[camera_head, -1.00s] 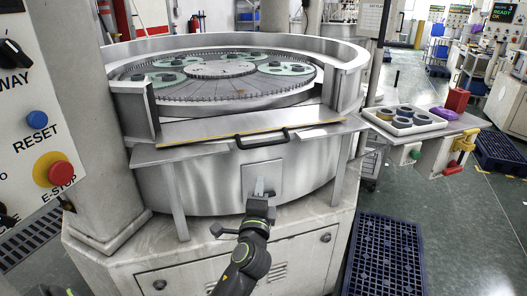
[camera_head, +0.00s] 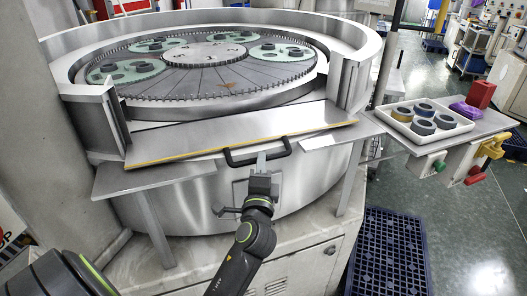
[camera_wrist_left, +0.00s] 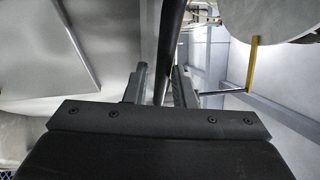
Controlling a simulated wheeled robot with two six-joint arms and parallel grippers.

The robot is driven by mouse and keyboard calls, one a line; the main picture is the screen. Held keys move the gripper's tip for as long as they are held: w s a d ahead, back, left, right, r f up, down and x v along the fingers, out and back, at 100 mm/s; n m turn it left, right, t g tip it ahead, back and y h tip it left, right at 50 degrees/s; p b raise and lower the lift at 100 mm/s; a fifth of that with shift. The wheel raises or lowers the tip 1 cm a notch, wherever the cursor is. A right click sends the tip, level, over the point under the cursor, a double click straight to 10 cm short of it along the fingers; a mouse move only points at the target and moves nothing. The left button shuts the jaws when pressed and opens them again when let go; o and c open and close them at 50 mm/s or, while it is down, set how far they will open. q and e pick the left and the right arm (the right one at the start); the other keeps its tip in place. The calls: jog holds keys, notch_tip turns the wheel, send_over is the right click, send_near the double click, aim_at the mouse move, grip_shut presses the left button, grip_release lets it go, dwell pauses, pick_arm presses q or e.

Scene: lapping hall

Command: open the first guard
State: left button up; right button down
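The guard (camera_head: 235,131) is a grey metal panel with a yellow front edge, lying across the front of the round lapping machine. Its black bar handle (camera_head: 231,157) sticks out at the front. In the left wrist view the handle bar (camera_wrist_left: 170,45) runs between the two fingers of my left gripper (camera_wrist_left: 159,85). The fingers stand apart, with a small gap on the bar's left side. Whether the right finger touches the bar I cannot tell. My right gripper is not in view.
The toothed plate (camera_head: 205,89) with green carriers lies behind the guard. To the right, a side shelf (camera_head: 345,137) holds a white tray (camera_head: 409,131) with several rings, plus a purple item (camera_head: 465,110) and a red box (camera_head: 480,94). A blue grate (camera_head: 388,255) lies on the floor.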

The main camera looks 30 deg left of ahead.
pick_arm(q)
jog(key=shift+w+a+r, duration=0.1)
jog(key=shift+w+r, duration=0.15)
grip_shut()
jog(key=shift+n+g, duration=0.3)
jog(key=shift+g, duration=0.2)
notch_tip(320, 180, up, 4)
jog(key=p, duration=0.7)
jog(key=shift+r, duration=0.2)
jog(key=shift+r+p, duration=0.3)
jog(key=shift+p, duration=0.15)
